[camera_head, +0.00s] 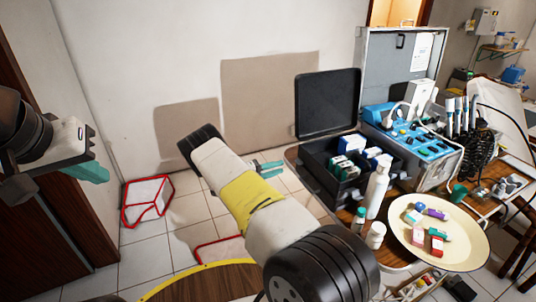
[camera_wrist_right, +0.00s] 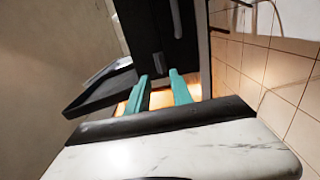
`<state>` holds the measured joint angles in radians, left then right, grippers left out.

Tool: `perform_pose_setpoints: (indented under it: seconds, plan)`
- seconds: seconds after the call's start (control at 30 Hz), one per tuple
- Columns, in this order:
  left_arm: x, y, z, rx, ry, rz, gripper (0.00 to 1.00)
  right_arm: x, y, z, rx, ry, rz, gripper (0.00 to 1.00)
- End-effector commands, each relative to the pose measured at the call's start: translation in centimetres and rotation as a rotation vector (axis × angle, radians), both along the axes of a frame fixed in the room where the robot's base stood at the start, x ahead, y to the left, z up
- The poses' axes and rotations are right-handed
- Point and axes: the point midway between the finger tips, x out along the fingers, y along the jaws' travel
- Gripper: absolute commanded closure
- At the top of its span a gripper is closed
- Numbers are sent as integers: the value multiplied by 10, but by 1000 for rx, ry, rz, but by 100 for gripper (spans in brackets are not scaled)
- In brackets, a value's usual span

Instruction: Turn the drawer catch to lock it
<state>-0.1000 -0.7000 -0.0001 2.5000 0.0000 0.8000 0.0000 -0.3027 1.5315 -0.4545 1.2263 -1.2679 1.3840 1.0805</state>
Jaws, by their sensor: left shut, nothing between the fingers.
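My left gripper (camera_head: 88,172) hangs at the far left of the head view, shut and empty, away from the furniture. My right gripper (camera_head: 266,168) is beside the left side of the black case (camera_head: 318,178) on the table; my forearm crosses the middle of the view. In the right wrist view its two teal fingers (camera_wrist_right: 160,88) are apart with nothing held between them. They point at a dark surface (camera_wrist_right: 178,30). A small dark fitting (camera_wrist_right: 157,58) shows on it just beyond the fingers; I cannot tell whether it is the drawer catch, nor how it is turned.
The case's raised lid (camera_head: 328,103) stands behind it. White bottles (camera_head: 376,190) and a cream tray (camera_head: 408,236) of small boxes are on its right. A blue-topped dental unit (camera_head: 425,140) stands behind. A red-edged object (camera_head: 148,198) lies on the tiled floor at left.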

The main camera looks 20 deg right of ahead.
Motion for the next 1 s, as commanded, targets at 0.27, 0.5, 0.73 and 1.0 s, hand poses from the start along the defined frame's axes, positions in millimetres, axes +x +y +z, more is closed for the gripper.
perform_pose_setpoints:
  seconds: [0.27, 0.5, 0.73, 1.0]
  plan:
    - [0, 0, 0, 0, 0, 0, 100, 2, -37, -1, -4, 1, -1, 73]
    - [0, 0, 0, 0, 0, 0, 100, 5, -69, -1, -2, 1, -1, 73]
    - [0, 0, 0, 0, 0, 0, 100, 6, -77, -1, -1, 1, 2, 73]
    - [0, 0, 0, 0, 0, 0, 100, 6, -77, -1, -1, 1, 1, 94]
